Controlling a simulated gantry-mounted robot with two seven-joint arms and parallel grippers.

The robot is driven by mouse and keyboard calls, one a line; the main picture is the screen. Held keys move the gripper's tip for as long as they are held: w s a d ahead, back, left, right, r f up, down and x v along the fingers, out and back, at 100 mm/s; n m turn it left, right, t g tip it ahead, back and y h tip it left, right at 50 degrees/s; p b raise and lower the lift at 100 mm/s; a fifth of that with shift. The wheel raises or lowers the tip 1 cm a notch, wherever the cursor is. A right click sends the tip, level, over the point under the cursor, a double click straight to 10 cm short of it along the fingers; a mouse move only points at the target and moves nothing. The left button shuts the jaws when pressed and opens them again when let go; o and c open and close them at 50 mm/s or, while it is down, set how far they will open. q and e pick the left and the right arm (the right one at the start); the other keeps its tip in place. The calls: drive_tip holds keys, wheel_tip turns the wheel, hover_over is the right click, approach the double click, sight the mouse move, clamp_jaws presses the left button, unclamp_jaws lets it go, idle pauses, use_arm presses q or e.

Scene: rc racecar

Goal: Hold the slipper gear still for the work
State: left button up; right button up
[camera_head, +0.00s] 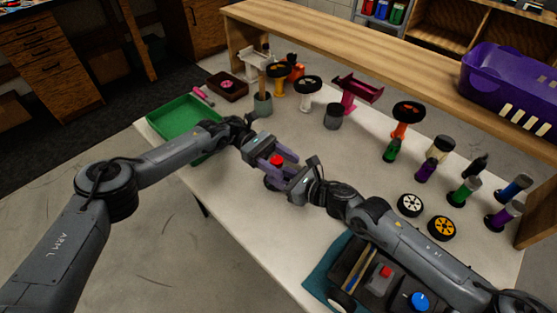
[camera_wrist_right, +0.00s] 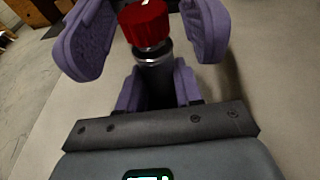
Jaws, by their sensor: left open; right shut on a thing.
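A part with a red ribbed cap (camera_head: 277,160) and a metal collar stands between my two grippers. I take it for the slipper gear assembly; its gear teeth cannot be made out. In the right wrist view, the red cap (camera_wrist_right: 145,22) sits over a dark body (camera_wrist_right: 155,88). My right gripper (camera_head: 285,177) comes from the right and is shut on this dark body, low down. My left gripper (camera_head: 277,164) comes from the left, open, its purple fingers on either side of the red cap with gaps visible. The lower part is mostly hidden by the fingers.
A green tray (camera_head: 182,117) lies at the left, partly under my left arm. Several wheels, bottles and stands fill the table's back and right. A black box with a red button (camera_head: 385,271) sits at the front right. A purple bin (camera_head: 505,85) rests on the wooden shelf.

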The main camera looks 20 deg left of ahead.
sight(272, 158)
use_arm(q)
drive_tip(key=shift+v, duration=3.25)
drive_tip(key=shift+w+a, duration=0.15)
drive_tip(key=shift+a, duration=0.25)
use_arm(e)
drive_tip(key=o, duration=1)
drive_tip(key=shift+o, duration=0.2)
drive_tip(key=shift+d, duration=0.1)
drive_tip(key=v, duration=1.2)
drive_tip(key=shift+r, duration=0.1)
